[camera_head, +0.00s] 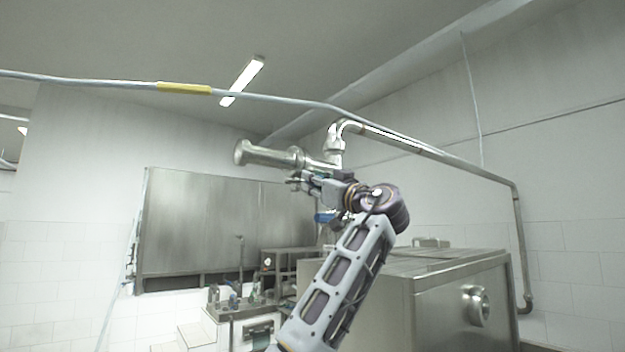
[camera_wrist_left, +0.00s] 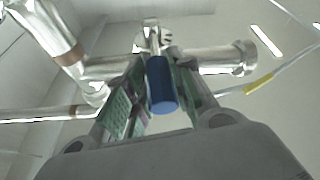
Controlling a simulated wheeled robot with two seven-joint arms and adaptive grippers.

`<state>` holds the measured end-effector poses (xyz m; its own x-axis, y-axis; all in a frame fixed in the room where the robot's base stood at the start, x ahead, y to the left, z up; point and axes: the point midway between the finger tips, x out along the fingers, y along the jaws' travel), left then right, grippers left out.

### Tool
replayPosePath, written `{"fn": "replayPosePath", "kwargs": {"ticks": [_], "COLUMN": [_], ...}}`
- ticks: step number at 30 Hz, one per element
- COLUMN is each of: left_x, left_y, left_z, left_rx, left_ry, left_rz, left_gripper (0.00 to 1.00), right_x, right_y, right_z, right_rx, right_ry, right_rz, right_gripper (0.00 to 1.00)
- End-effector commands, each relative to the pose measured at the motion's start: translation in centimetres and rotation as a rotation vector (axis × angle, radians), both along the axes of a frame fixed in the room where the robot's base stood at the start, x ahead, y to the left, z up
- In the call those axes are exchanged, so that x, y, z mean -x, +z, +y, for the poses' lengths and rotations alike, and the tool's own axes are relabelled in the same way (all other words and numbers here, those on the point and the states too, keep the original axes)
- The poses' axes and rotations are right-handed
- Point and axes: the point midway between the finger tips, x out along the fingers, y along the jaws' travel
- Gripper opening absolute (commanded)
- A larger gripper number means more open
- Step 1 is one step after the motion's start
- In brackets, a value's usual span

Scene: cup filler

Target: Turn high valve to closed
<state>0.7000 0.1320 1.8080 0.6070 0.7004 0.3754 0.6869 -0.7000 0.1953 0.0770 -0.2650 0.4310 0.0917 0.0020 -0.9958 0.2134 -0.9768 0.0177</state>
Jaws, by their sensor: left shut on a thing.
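The high valve sits on the metal pipe (camera_head: 335,150) near the ceiling, with a capped pipe end (camera_head: 258,154) pointing left. In the left wrist view, the valve's blue handle (camera_wrist_left: 161,88) hangs from a metal stem, in front of the horizontal pipe (camera_wrist_left: 215,60). My left gripper (camera_head: 308,181) is raised just below the pipe. In the left wrist view, its two fingers (camera_wrist_left: 158,92) stand on either side of the blue handle and are shut on it. In the head view, the fingers and arm hide most of the valve. My right gripper is not in view.
The pipe continues right along the wall and down. A large steel cabinet (camera_head: 460,290) with a round knob stands below right. A steel panel (camera_head: 200,225) hangs on the left wall. A thin cable with a yellow band (camera_head: 184,88) crosses above.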

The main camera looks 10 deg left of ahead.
Motion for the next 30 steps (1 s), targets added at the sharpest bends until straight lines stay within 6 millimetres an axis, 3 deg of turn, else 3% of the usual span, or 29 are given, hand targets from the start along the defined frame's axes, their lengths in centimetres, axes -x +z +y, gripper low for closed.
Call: {"fn": "replayPosePath", "kwargs": {"ticks": [27, 28, 30], "left_x": [-0.58, -0.58, -0.57], "left_y": [0.07, 0.07, 0.07], "left_z": [-0.54, -0.54, -0.53], "left_rx": [-0.001, -0.001, -0.001], "left_ry": [0.083, 0.083, 0.083], "left_rz": [-0.001, -0.001, -0.001], "left_gripper": [0.0, 0.26, 0.35], "right_x": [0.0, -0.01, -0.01], "right_y": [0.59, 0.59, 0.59], "right_z": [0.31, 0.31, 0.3], "right_rx": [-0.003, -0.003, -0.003], "right_ry": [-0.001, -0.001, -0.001], "right_rz": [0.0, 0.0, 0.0], "right_gripper": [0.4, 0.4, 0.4]}}
